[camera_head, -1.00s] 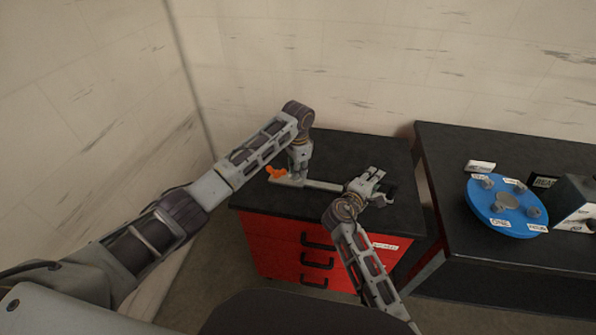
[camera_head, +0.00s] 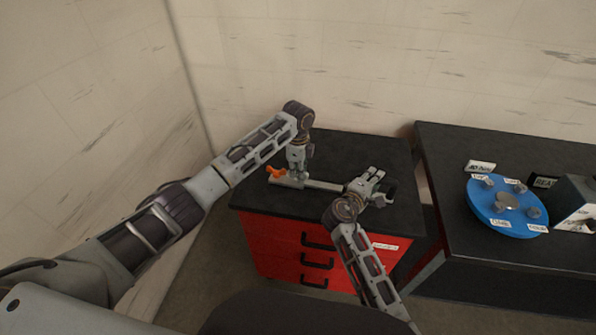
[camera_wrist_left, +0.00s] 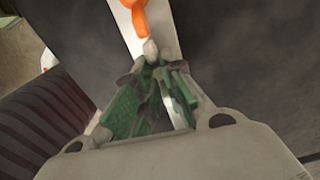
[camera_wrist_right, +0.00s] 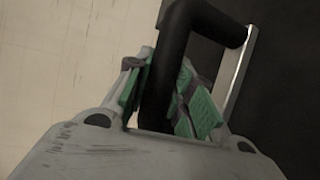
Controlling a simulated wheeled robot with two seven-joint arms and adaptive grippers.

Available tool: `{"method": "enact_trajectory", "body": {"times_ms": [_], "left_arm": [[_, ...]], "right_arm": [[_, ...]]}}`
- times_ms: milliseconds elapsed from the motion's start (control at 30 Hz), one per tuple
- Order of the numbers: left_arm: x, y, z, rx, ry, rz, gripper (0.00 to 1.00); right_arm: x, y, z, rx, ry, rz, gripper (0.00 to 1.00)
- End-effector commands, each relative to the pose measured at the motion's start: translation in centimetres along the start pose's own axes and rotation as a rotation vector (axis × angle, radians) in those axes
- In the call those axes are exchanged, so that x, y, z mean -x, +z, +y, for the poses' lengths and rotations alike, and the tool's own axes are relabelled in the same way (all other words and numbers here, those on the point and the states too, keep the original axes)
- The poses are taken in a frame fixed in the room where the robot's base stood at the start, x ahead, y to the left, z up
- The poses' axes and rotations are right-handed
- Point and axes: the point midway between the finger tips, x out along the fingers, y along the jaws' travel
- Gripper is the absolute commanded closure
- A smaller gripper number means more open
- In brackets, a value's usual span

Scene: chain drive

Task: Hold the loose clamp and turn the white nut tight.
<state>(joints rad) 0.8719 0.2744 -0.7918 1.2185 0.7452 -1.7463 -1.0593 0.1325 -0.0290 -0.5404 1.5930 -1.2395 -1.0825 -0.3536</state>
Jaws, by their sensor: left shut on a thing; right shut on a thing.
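A grey metal bar (camera_head: 322,186) lies on the black top of the red cabinet, with an orange lever (camera_head: 277,174) at its left end. The lever also shows at the top of the left wrist view (camera_wrist_left: 134,12). My left gripper (camera_head: 297,174) points down beside the lever. It is shut on a pale part (camera_wrist_left: 168,101), apparently the white nut, mostly hidden by the green-padded fingers. My right gripper (camera_head: 372,186) is at the bar's right end. It is shut on a black bent handle (camera_wrist_right: 168,70) with a metal plate beside it, apparently part of the clamp.
The red drawer cabinet (camera_head: 285,240) has black handles. A wall stands close behind. The cabinet top behind the bar is clear.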

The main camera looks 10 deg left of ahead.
Motion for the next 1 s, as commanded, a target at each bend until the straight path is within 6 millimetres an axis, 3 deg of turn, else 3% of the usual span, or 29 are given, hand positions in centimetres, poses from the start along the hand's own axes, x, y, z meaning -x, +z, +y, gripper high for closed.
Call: {"method": "enact_trajectory", "body": {"times_ms": [300,800,833,1000], "left_arm": [[0.25,0.02,-0.15,-0.128,-0.005,0.0,1.0],[0.18,-0.03,-0.07,-0.151,-0.002,0.0,1.0],[0.17,-0.03,-0.07,-0.151,-0.002,0.0,0.83],[0.12,-0.02,-0.06,-0.149,-0.002,0.0,0.64]], "right_arm": [[0.04,-0.01,-0.45,0.004,-0.007,0.001,1.0],[0.03,0.01,-0.49,0.005,-0.007,0.001,1.0],[0.02,0.01,-0.49,0.005,-0.007,0.001,1.0],[0.02,0.04,-0.48,0.004,-0.007,0.0,1.0]]}}
